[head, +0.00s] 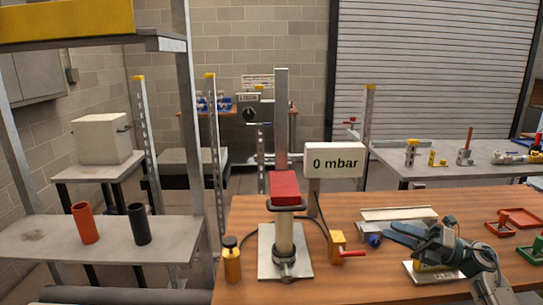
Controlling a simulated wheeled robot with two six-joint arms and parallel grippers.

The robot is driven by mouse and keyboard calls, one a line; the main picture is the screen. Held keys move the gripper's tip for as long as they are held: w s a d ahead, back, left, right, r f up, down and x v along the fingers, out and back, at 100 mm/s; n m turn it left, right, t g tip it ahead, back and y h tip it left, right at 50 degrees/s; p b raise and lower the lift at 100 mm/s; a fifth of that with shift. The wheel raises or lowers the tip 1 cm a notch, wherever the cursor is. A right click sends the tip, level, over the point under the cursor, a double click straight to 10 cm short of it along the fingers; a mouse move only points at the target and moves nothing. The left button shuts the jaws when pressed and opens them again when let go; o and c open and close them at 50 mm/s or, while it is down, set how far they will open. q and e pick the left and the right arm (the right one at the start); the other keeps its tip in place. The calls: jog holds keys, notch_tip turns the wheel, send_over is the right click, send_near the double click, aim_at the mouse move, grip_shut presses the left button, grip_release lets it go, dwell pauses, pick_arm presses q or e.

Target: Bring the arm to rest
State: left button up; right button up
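My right arm comes in from the lower right of the head view. My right gripper (402,234) points left, low over the right part of the wooden bench. Its blue-grey fingers lie close together in this view, and I cannot make out the gap between them. No held object shows at them. A pale base plate with a yellow part (434,271) is partly hidden under the gripper's body. My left gripper is not in view.
A test stand with a red block (285,187), a "0 mbar" display (334,160) and a yellow bottle (232,260) occupy the wooden bench (360,284). Red trays (519,217) lie right. A shelf left holds an orange cup (84,223) and a black cup (139,224).

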jog(key=s+d+f+m+t+h, duration=0.1)
jog(key=s+f+m+t+h, duration=0.4)
jog(key=f+m+h, duration=0.8)
jog(key=s+d+f+m+t+h, duration=0.2)
jog(key=s+f+m+t+h, duration=0.55)
jog(key=m, duration=1.25)
jog(key=s+a+f+m+g, duration=0.1)
jog(key=s+a+f+g, duration=0.1)
jog(key=s+f+g, duration=0.45)
jog(key=s+a+f+m+g, duration=0.15)
jog(key=s+g, duration=0.25)
jog(key=s, duration=0.6)
jog(key=s+a+f+m+g, duration=0.25)
jog(key=s+g, duration=0.25)
jog(key=s, duration=0.3)
notch_tip(320, 180, down, 28)
jog(key=w+d+g, duration=0.1)
jog(key=d, duration=0.1)
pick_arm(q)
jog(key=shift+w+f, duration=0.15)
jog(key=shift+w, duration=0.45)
pick_arm(e)
jog(key=s+d+f+g, duration=0.1)
jog(key=s+f, duration=1.6)
jog(key=f, duration=0.4)
jog(key=shift+s+d, duration=0.25)
jog(key=shift+d, duration=0.15)
